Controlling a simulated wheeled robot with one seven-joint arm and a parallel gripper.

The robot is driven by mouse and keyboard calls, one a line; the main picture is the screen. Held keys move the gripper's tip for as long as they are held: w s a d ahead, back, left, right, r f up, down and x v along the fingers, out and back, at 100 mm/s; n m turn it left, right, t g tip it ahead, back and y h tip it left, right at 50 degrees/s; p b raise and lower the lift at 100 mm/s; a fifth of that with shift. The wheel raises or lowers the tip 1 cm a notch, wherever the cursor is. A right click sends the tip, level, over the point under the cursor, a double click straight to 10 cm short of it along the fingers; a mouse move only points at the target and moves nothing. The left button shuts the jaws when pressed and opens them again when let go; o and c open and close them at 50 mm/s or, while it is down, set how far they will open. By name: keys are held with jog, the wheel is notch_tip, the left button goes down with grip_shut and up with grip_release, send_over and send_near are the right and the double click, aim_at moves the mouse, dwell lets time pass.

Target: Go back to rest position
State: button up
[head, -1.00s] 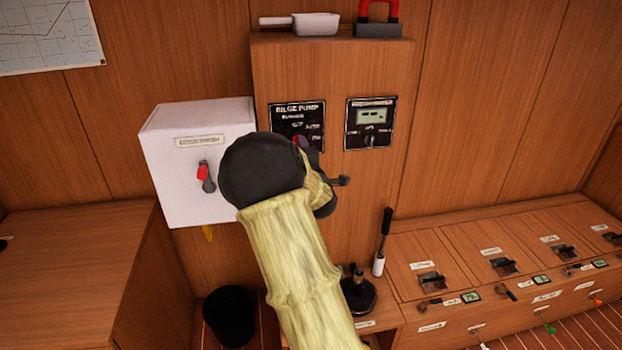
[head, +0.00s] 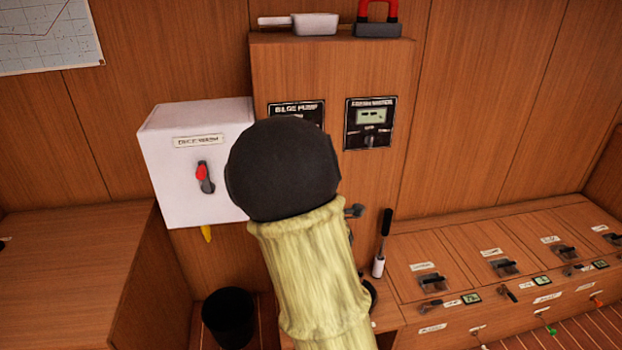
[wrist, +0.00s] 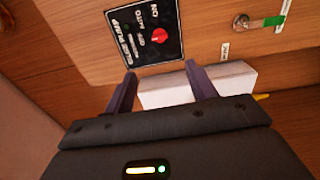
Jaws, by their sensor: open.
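My gripper (wrist: 160,73) is open and empty in the wrist view, its two dark fingers spread. In the head view it is hidden behind my arm's dark round joint and pale yellow sleeve. Beyond the fingers in the wrist view is the black bilge pump panel (wrist: 147,30) with a red knob (wrist: 159,35). In the head view only the top of this panel (head: 296,108) shows above my arm. I see no contact between the fingers and the panel.
A white wall box (head: 180,125) with a red-tipped switch (head: 203,175) is left of my arm. A display panel (head: 370,123) is to the right. A black bin (head: 229,315), an upright black-handled lever (head: 383,240) and a bench with several switches (head: 500,265) stand lower.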

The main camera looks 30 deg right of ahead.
jog(key=s+a+f+m+g+y, duration=0.2)
jog(key=s+a+f+m+g, duration=0.45)
jog(key=f+m, duration=0.3)
jog(key=s+a+f+m+g+y, duration=0.25)
jog(key=s+a+g, duration=0.2)
jog(key=s, duration=0.35)
jog(key=s+a+f+m+g+y, duration=0.1)
jog(key=s+a+f+m+g, duration=0.15)
jog(key=s+a+g, duration=0.35)
notch_tip(320, 180, up, 18)
jog(key=d+t+p, duration=0.1)
jog(key=t+p, duration=0.1)
jog(key=p, duration=1.5)
jog(key=shift+s+f, duration=0.15)
jog(key=shift+s, duration=0.25)
jog(key=shift+m+h, duration=0.25)
